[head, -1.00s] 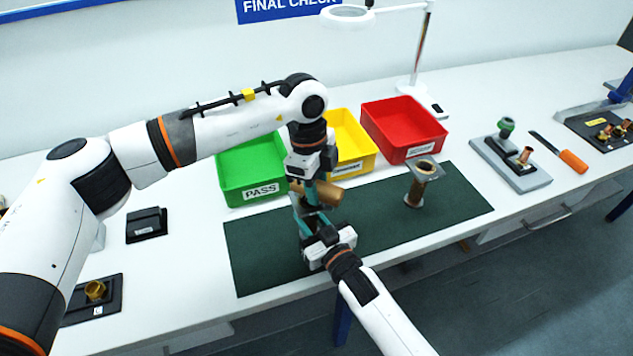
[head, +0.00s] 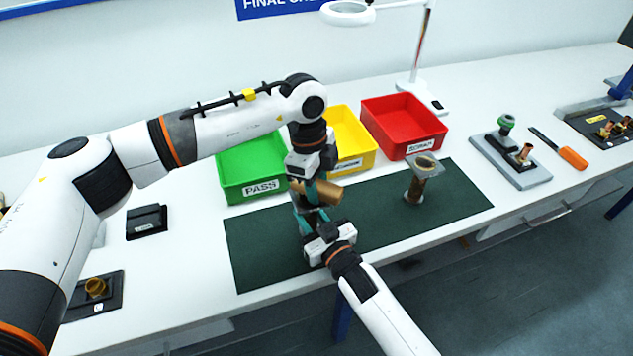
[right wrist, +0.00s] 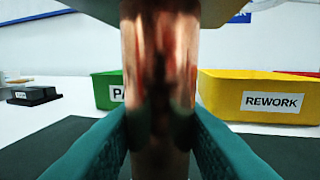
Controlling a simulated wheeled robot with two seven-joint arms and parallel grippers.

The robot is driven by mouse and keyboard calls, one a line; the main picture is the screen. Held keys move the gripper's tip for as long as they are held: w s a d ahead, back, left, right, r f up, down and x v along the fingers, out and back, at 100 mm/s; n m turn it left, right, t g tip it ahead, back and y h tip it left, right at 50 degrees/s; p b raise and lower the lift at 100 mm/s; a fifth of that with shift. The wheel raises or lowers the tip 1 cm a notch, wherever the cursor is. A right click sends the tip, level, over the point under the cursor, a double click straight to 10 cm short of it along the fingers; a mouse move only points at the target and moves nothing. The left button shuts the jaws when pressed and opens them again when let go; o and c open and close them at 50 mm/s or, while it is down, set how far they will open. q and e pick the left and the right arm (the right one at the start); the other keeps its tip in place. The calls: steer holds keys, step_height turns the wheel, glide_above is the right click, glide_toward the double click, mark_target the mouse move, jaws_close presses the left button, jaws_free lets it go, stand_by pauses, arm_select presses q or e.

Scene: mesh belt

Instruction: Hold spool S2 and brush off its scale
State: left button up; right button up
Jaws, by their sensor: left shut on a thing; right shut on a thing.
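A copper spool (head: 326,193) is held above the green mat; its tube lies tilted in the head view. My left gripper (head: 308,192) comes down from above and is shut at the spool. My right gripper (head: 306,222) reaches up from the front. In the right wrist view its teal fingers (right wrist: 160,135) are shut on the copper tube (right wrist: 160,70), which has dark patches and a pale flange above. The grippers partly hide the spool in the head view. A second flanged spool (head: 414,188) stands upright on the mat. I cannot read which is S2.
Green PASS (head: 262,187), yellow REWORK (head: 352,164) and red (head: 440,142) bins stand behind the green mat (head: 262,262). Right lie a grey fixture (head: 532,178) and an orange-handled tool (head: 572,158). Black fixtures stand at left. The mat's right part is mostly clear.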

arm_select(q)
steer(key=shift+a, duration=0.1)
